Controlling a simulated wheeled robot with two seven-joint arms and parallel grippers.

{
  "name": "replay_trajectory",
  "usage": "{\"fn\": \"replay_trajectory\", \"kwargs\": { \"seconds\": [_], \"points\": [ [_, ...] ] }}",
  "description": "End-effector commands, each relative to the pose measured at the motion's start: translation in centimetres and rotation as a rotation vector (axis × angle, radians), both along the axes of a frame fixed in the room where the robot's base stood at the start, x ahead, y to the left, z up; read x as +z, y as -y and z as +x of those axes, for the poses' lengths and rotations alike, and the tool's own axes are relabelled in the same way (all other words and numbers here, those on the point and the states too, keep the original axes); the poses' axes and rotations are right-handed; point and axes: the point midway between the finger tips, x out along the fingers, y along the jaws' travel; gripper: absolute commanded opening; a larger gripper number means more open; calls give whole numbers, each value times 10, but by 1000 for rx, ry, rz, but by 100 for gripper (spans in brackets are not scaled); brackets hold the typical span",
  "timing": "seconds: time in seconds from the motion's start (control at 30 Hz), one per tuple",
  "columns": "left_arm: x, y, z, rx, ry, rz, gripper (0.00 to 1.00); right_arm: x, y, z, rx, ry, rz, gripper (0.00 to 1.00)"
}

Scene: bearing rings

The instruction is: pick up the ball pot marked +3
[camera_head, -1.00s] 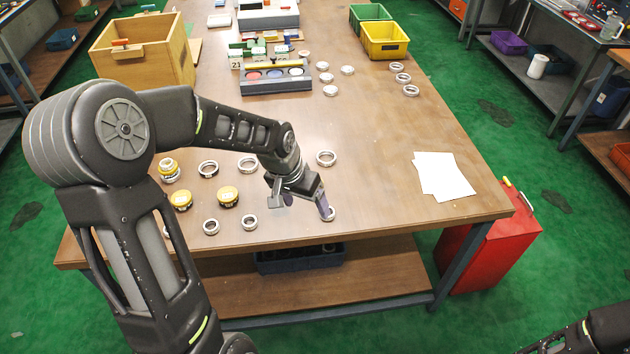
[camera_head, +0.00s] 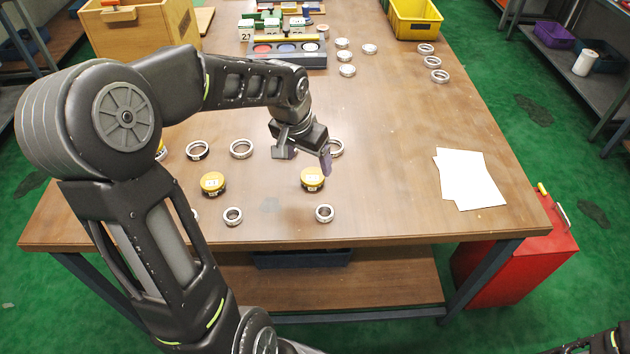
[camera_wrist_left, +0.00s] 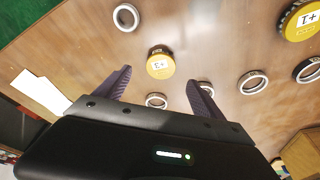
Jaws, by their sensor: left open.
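The ball pot marked +3 (camera_head: 312,179), black with a yellow lid, stands on the table near its front edge. In the left wrist view it (camera_wrist_left: 160,64) shows its +3 label and lies between the lines of my fingers, beyond the tips. My left gripper (camera_head: 305,158) is open and empty, just behind the pot in the head view, apart from it. Its fingers also show in the left wrist view (camera_wrist_left: 158,88). The pot marked +1 (camera_wrist_left: 300,22) stands to one side; it appears as the left yellow pot (camera_head: 212,183) in the head view. My right gripper is out of view.
Metal rings lie close around the pot, one in front (camera_head: 324,213) and one behind (camera_head: 335,148). White papers (camera_head: 470,180) lie at right, with bare tabletop between.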

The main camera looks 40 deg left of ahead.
Motion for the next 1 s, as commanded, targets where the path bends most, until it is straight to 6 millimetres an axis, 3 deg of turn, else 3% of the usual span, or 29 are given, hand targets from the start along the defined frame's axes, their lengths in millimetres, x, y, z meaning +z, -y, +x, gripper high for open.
{"fn": "replay_trajectory", "kwargs": {
  "seconds": [0.23,0.5,0.83,1.0],
  "points": [
    [0,0,0,0,-1,0,79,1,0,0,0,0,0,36],
    [-23,0,6,0,-1,-1,79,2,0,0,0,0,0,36],
    [-26,-1,7,0,-1,-1,79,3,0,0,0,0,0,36],
    [-42,-2,12,-1,-4,-2,79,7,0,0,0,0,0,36]
  ]
}}
